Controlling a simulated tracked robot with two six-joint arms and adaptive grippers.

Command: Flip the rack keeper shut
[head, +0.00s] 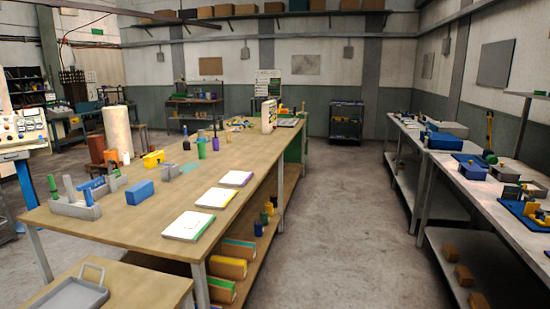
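A grey rack (72,209) stands near the left front corner of the long wooden table. A green-handled piece (53,186), grey upright pieces (69,187) and a blue upright piece (88,197) stand at it. Another grey holder with blue parts (103,185) is just behind it. I cannot tell for sure which part is the rack keeper or how it stands; the parts are small here. Neither of my grippers is in the head view.
A low table at the front left bears a grey tray (72,295). The concrete floor (340,235) is clear between this table and the right-hand benches (430,165).

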